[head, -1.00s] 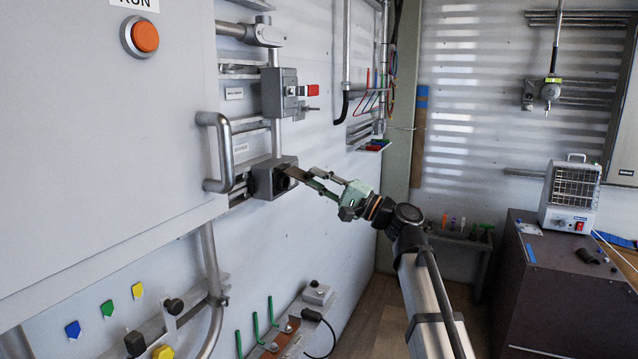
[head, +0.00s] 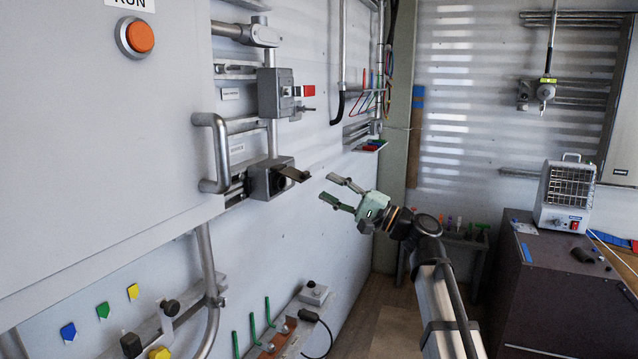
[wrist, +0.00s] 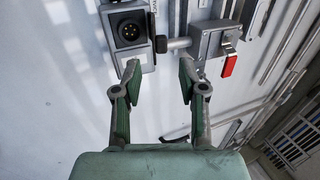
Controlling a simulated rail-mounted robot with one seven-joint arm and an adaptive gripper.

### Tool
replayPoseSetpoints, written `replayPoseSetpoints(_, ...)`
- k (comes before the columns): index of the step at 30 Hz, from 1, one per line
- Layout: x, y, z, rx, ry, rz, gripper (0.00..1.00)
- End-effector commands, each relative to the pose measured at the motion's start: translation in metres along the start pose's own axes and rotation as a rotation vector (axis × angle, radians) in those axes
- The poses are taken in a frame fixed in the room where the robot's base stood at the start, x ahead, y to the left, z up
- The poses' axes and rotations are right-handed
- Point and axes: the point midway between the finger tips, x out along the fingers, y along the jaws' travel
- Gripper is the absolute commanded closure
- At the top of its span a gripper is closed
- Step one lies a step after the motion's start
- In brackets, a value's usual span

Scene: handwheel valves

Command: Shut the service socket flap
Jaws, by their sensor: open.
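The service socket (head: 262,180) is a grey box on the wall with a dark round opening. Its flap (head: 296,174) stands open, sticking out from the box to the right toward my gripper. The wrist view shows the socket face (wrist: 130,29) uncovered, with a black round insert with pins, at upper left; I cannot clearly separate the flap there. My gripper (head: 331,188) is open and empty, to the right of the flap with a visible gap. In the wrist view my gripper (wrist: 159,70) has its fingers spread, the left fingertip overlapping the lower part of the socket box.
A grey switch box (head: 275,93) with a red handle (head: 308,91) sits above the socket. A cabinet door handle (head: 214,153) stands out to its left. Below is a rail with green hooks (head: 267,312). The wall right of the flap is clear.

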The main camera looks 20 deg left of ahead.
Motion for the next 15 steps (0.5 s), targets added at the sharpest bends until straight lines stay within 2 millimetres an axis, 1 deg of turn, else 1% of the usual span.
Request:
replayPoseSetpoints(1, -0.013, 0.0, 0.001, 0.0, 0.003, 0.0, 0.58)
replayPoseSetpoints(6, -0.042, 0.001, 0.001, 0.0, 0.002, 0.001, 0.58)
replayPoseSetpoints(10, -0.058, 0.001, 0.0, 0.001, 0.001, 0.0, 0.58)
replayPoseSetpoints(15, -0.067, 0.0, 0.0, 0.001, 0.0, -0.001, 0.58)
